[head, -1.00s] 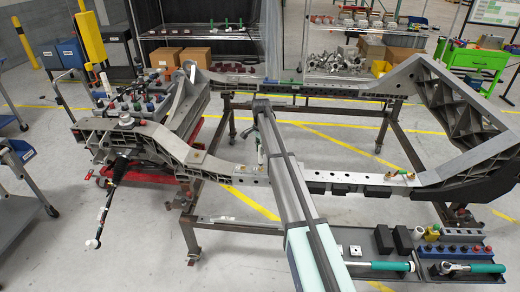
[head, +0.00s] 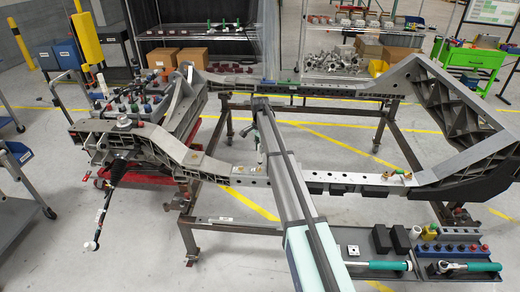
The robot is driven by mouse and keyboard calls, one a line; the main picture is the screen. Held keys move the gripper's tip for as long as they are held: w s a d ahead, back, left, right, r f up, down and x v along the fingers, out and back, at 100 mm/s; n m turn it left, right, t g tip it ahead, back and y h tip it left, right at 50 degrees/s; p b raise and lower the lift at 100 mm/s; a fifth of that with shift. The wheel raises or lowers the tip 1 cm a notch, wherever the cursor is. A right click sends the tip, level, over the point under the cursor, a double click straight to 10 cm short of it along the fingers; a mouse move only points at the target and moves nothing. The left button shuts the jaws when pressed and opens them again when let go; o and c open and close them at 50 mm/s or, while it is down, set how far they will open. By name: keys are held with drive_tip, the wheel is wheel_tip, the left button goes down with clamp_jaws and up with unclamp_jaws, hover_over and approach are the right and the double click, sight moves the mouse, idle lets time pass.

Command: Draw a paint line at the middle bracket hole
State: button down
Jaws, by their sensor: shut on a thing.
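The chassis frame (head: 215,164) rests on a dark stand. A silver plate with a row of holes (head: 345,178) lies along its near rail, right of my arm. Another holed section (head: 245,172) lies left of my arm. I cannot tell which hole is the middle bracket hole. My gripper (head: 260,143) is small and partly hidden by my arm. It is shut on a slim, pale paint marker (head: 263,157), which points down just above or behind the near rail. Whether its tip touches the rail is too small to tell.
A dark tray (head: 355,238) at the lower right holds black blocks (head: 381,239), several sockets (head: 450,249) and green-handled wrenches (head: 385,265). Brass-coloured fittings (head: 398,174) sit on the near rail's right part. The space inside the frame is open.

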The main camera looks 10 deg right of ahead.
drive_tip(key=shift+a+r+p, duration=0.1)
drive_tip(key=shift+r+p, duration=0.65)
drive_tip(key=shift+r, duration=1.45)
